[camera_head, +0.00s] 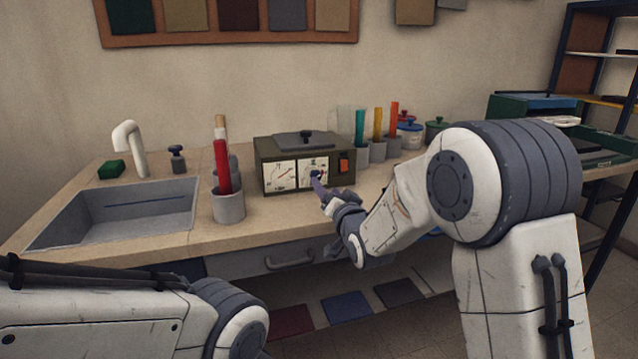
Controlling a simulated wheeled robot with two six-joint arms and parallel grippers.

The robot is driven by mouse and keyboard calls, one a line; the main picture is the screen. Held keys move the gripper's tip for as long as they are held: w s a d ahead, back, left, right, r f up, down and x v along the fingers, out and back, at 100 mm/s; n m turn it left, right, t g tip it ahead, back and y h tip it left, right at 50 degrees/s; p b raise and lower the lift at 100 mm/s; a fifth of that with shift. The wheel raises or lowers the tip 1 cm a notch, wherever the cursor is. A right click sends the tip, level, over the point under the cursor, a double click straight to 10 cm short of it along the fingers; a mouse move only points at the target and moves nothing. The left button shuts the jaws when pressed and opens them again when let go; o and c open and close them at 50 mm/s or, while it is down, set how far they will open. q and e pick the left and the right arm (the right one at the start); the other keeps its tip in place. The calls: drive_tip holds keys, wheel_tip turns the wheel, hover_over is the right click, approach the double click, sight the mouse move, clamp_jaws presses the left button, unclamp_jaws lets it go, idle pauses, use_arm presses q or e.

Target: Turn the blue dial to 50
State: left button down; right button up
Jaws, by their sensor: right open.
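The blue dial (316,174) is a small dark-blue knob on the right white scale plate of an olive box (262,158) that stands on the counter. The scale's numbers and the dial's setting are too small to read. My right gripper (319,188) is open in front of this plate, with its fingertips just below the dial. I cannot tell whether they touch it. The fingers cover the lower part of the plate. My left arm shows at the lower left, but its gripper is out of view.
The box has a second scale plate (281,177) and an orange-red switch (344,162). A grey cup with a red rod (222,165) stands left of it. Cups with coloured tubes (378,124) stand right. A sink (115,213) is at left.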

sight(315, 175)
drive_tip(key=x, duration=0.6)
drive_tip(key=shift+w+a, duration=0.1)
drive_tip(key=shift+w, duration=0.15)
clamp_jaws()
